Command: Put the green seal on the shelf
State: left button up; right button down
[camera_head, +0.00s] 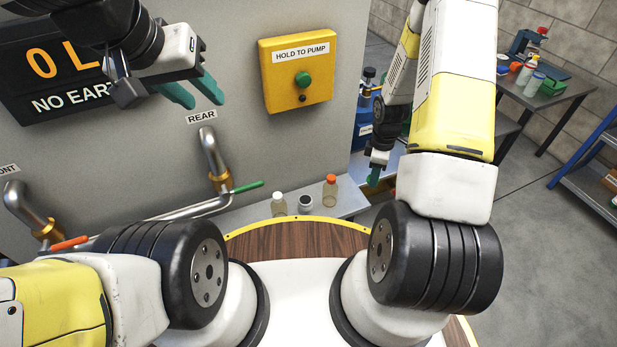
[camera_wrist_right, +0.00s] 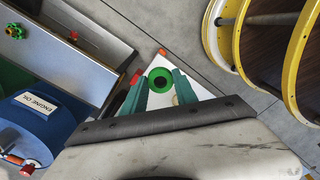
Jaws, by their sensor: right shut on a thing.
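The green seal (camera_wrist_right: 160,80), a bright green ring with a dark hole, sits between the fingertips of my right gripper (camera_wrist_right: 159,78) in the right wrist view. The right gripper is shut on it. In the head view my right gripper (camera_head: 376,172) hangs right of the pump cabinet, and I cannot make out the seal there. My left gripper (camera_head: 192,92) is open and empty in front of the cabinet, its two teal fingers apart. A pale low shelf (camera_head: 345,207) runs along the cabinet's foot; I cannot tell whether it is the task's shelf.
Several small bottles, one with an orange cap (camera_head: 330,188), stand on the pale shelf. A yellow pump box (camera_head: 297,70) and pipes (camera_head: 212,160) are on the cabinet. A blue engine oil drum (camera_wrist_right: 30,125) lies left in the wrist view. A blue rack (camera_head: 590,175) stands far right.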

jog(key=s+d+f+n, duration=0.3)
jog(key=d+f+n, duration=0.1)
jog(key=f+n, duration=0.15)
send_over(340, 191)
notch_tip(340, 191, down, 3)
jog(key=shift+d+r, duration=0.15)
jog(key=shift+r, duration=0.05)
jog(key=shift+f, duration=1.75)
jog(key=c, duration=1)
grip_release()
jog(key=shift+f, duration=0.15)
jog(key=shift+o, duration=0.2)
